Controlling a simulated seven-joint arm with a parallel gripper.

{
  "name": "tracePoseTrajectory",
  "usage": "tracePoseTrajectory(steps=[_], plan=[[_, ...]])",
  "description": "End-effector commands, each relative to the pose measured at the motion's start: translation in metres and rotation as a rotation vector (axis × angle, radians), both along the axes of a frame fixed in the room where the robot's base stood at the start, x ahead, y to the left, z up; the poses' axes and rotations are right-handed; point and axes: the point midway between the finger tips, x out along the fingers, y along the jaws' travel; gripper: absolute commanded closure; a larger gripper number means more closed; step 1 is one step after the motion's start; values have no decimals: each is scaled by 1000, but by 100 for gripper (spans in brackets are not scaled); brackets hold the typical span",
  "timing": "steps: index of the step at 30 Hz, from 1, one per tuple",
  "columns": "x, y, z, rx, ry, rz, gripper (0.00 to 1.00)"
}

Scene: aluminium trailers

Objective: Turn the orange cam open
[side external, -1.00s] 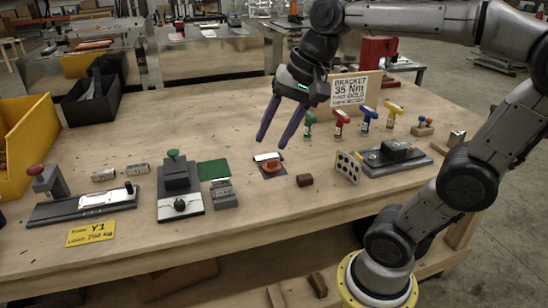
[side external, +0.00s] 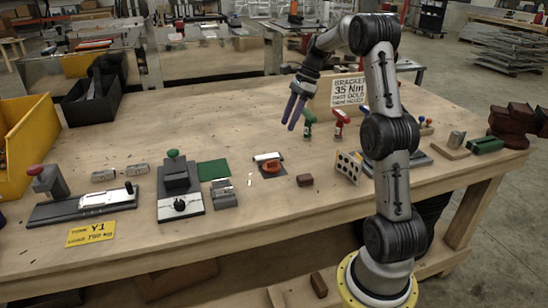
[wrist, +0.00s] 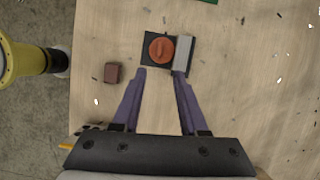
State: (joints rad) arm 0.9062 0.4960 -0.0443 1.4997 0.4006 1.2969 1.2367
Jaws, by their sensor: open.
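The orange cam (side external: 271,168) is a round knob with a raised bar across it. It sits on a small dark base plate beside a light grey block (side external: 267,157). In the wrist view the cam (wrist: 161,49) lies just beyond my fingertips, with the grey block (wrist: 184,54) to its right. My gripper (side external: 293,128) is open and empty, with purple fingers pointing down above the table, to the right of the cam in the side view. The fingers (wrist: 160,72) also show in the wrist view, apart and not touching the cam.
A small brown block (side external: 305,180) lies right of the cam. A black clamp fixture with a green knob (side external: 176,180) and a green mat (side external: 213,170) are to the left. Green and red-handled tools (side external: 340,122) stand behind.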

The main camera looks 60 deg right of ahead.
Motion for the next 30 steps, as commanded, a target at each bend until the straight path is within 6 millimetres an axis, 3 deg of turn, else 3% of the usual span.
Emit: tracePoseTrajectory(steps=[18, 24, 30], plan=[[27, 34, -101, 1, 3, 4, 57], [32, 39, -118, -1, -1, 5, 57], [33, 40, -122, -2, -1, 5, 57]])
